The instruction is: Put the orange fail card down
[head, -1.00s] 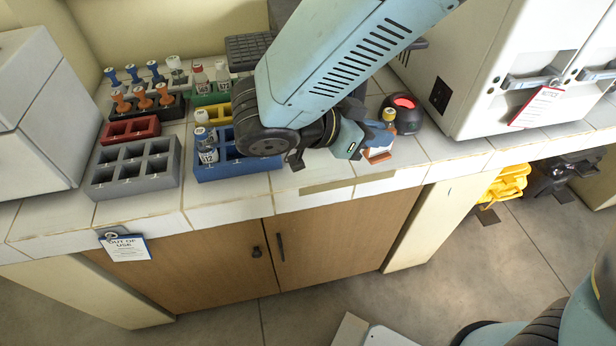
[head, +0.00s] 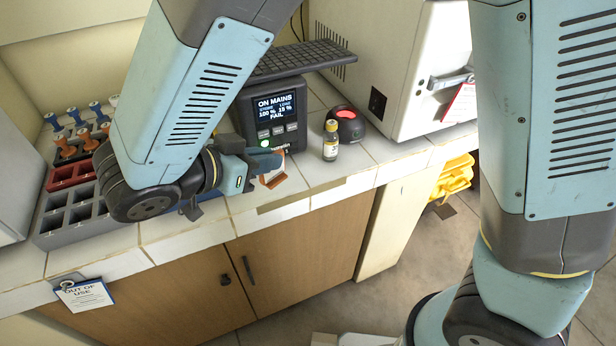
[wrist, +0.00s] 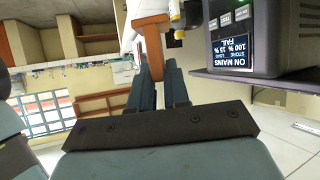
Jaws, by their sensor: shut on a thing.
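The orange fail card (head: 272,181) shows in the head view at the tip of my gripper (head: 264,164), near the front edge of the tiled counter (head: 353,187). In the wrist view the orange card (wrist: 152,42) sits between the fingertips of my gripper (wrist: 158,75), which is shut on it. Part of the card is hidden by the fingers. I cannot tell whether the card touches the counter.
A small bottle with a yellow cap (head: 331,141) stands right of the card. A dark monitor reading "ON MAINS" and "FAIL" (head: 275,112) is behind. A black device with a red top (head: 347,124) and a white cabinet (head: 400,75) are farther right. Racks (head: 75,205) stand at left.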

